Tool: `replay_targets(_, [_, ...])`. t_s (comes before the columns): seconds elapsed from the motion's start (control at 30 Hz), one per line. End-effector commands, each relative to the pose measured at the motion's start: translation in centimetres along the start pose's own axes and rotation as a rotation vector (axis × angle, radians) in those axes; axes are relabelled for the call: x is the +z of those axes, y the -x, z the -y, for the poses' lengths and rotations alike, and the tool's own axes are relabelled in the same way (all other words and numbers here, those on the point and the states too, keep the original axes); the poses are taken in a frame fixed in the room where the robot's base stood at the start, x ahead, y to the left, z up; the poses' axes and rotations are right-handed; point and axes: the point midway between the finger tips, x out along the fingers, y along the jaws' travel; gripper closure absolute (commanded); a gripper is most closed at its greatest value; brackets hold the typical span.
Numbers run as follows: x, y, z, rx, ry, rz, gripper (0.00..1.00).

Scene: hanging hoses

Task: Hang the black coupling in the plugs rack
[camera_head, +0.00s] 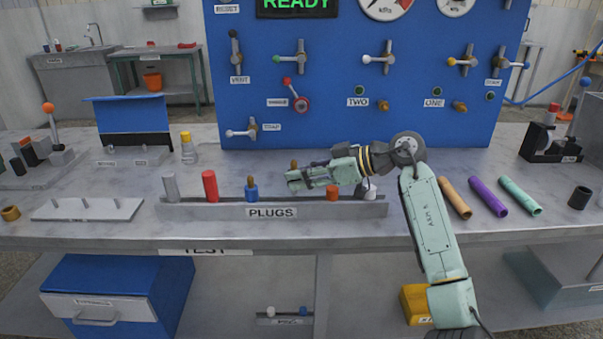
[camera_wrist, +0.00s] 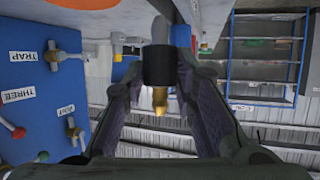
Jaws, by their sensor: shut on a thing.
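My gripper (camera_head: 292,180) reaches left over the plugs rack (camera_head: 350,210), a long grey bar on the bench labelled PLUGS. In the wrist view my gripper (camera_wrist: 160,80) is shut on the black coupling (camera_wrist: 158,65), a black cylinder with a brass tip. In the head view only a brownish tip (camera_head: 294,165) shows above the fingers; the black body is hidden. The rack bears a grey cylinder (camera_head: 169,186), a red cylinder (camera_head: 210,187), a blue plug (camera_head: 252,190), an orange plug (camera_head: 333,192) and a whitish one partly behind my arm. Whether the coupling touches the rack cannot be told.
The blue panel (camera_head: 330,120) with valves stands behind the rack. A grey holder (camera_head: 88,209) is at left. Orange, purple (camera_head: 488,196) and green tubes lie at right, with a dark cup (camera_head: 579,197) beyond. Bare bench lies between rack and panel.

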Motion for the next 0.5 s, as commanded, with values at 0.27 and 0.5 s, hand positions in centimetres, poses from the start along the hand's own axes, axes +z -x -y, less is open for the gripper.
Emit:
replay_targets(0.27, [0.02, -0.02, 0.02, -0.001, 0.0, 0.0, 1.0])
replay_targets(0.5, [0.35, -0.16, 0.02, -0.001, 0.0, 0.0, 1.0])
